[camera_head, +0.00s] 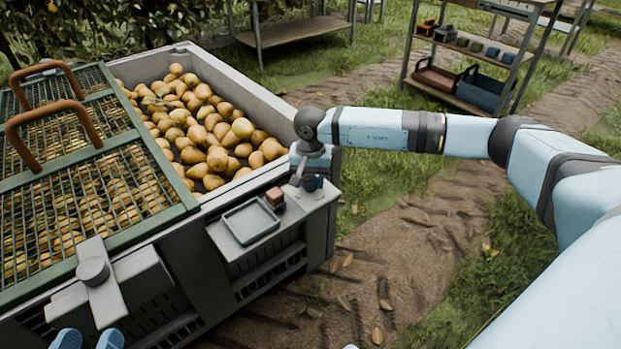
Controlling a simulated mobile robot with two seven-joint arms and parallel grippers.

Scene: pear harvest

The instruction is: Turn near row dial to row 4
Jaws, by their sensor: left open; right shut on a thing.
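My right arm reaches in from the right, and its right gripper (308,176) points down at the end of the ledge by the bin's near right corner. It is shut on a small dark thing there, which seems to be the near row dial; the gripper largely hides it, and no row marks or pointer can be read. My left gripper (88,338) shows only as two blue fingertips at the bottom left edge. They are apart, with nothing visible between them. A grey round knob on a bracket (93,270) stands just above them on the bin's front.
A large grey bin (262,95) holds many pears (215,130). A green mesh lid (120,185) with brown handles covers its left part. A grey tray (250,221) and a reddish block (274,196) sit on the ledge. Shelves (470,60) stand behind on grass.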

